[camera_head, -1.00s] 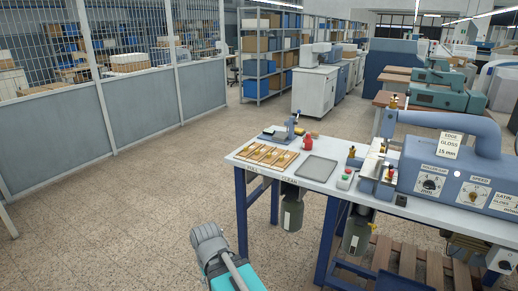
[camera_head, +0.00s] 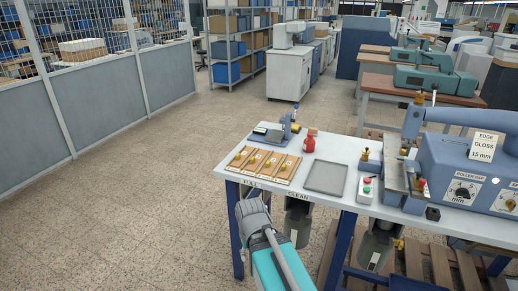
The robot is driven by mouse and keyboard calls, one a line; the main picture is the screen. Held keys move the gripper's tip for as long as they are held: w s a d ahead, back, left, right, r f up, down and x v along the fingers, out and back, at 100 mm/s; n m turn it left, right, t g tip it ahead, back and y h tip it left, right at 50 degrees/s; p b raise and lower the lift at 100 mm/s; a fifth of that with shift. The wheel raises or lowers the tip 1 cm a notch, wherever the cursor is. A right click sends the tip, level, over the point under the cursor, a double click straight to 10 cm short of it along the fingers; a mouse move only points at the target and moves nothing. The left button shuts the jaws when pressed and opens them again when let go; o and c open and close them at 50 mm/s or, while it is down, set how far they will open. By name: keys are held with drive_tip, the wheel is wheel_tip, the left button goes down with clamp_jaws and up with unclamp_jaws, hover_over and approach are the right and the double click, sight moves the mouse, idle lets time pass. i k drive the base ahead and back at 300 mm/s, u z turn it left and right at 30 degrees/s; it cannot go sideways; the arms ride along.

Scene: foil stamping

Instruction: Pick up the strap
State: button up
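Several tan strips (camera_head: 264,164) lie side by side at the left end of the white-topped table (camera_head: 333,151), near the label FULL. Small yellowish pieces sit on them. They look like straps, but I cannot tell which one is the strap of the task. My arm (camera_head: 268,240) reaches up from the bottom of the picture, its grey end just in front of the table's left front edge. My gripper's fingers do not show, and nothing held can be seen.
Right of the strips are a grey tray (camera_head: 326,177) and a red bottle (camera_head: 309,144). A small blue stand (camera_head: 287,126) is behind them. A blue edge-gloss machine (camera_head: 465,165) fills the table's right side. Open floor (camera_head: 140,205) lies to the left.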

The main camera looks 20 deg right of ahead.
sight(241, 159)
drive_tip(key=z, duration=0.15)
drive_tip(key=i, duration=0.9)
drive_tip(key=z, duration=0.05)
